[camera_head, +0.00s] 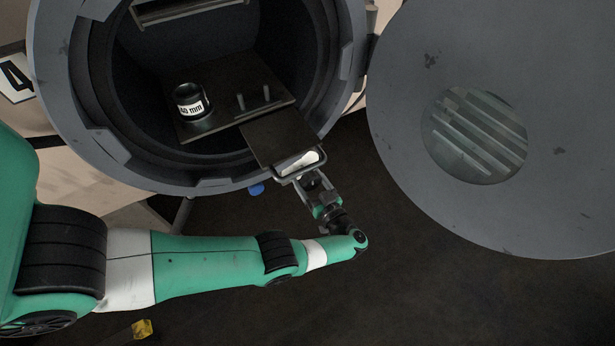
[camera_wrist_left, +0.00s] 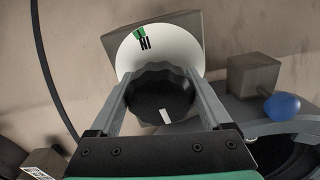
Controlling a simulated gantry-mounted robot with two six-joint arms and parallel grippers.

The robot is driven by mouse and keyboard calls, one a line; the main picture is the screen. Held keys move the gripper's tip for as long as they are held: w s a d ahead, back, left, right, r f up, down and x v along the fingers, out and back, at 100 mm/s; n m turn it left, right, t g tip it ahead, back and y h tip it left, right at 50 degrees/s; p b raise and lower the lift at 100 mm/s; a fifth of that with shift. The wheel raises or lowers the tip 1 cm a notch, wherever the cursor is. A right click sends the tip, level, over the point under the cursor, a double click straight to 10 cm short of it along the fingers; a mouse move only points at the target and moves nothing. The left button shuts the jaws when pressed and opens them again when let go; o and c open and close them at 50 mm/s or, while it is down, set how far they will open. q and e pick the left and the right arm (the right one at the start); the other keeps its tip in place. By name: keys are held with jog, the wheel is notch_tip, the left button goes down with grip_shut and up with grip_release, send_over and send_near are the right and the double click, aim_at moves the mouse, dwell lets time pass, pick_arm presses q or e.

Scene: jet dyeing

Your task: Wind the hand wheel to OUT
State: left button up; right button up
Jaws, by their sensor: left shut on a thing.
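The hand wheel (camera_wrist_left: 160,92) is a black scalloped knob with a white pointer mark on its lower front in the left wrist view. Behind it is a round white dial (camera_wrist_left: 183,50) with a green mark and the letters IN near its top. My left gripper (camera_wrist_left: 158,95) has one finger on each side of the wheel and is shut on it. In the head view my left gripper (camera_head: 311,184) is at the front of the machine, below the sliding plate's end; the wheel is mostly hidden there. No OUT mark can be read. My right gripper is not in view.
A dark plate (camera_head: 272,137) sticks out of the round chamber just above my gripper. The big round door (camera_head: 560,130) hangs open at right. A blue knob (camera_wrist_left: 282,106) is beside the wheel. A yellow object (camera_head: 142,329) lies on the floor.

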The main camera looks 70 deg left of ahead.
pick_arm(q)
jog(key=o, duration=1.2)
jog(key=d+b, duration=0.1)
jog(key=d, duration=0.2)
jog(key=w+d+b, duration=0.1)
jog(key=d, duration=0.3)
jog(key=d+b, duration=0.1)
jog(key=d, duration=0.3)
jog(key=shift+w+d, duration=0.25)
jog(key=shift+w, duration=0.15)
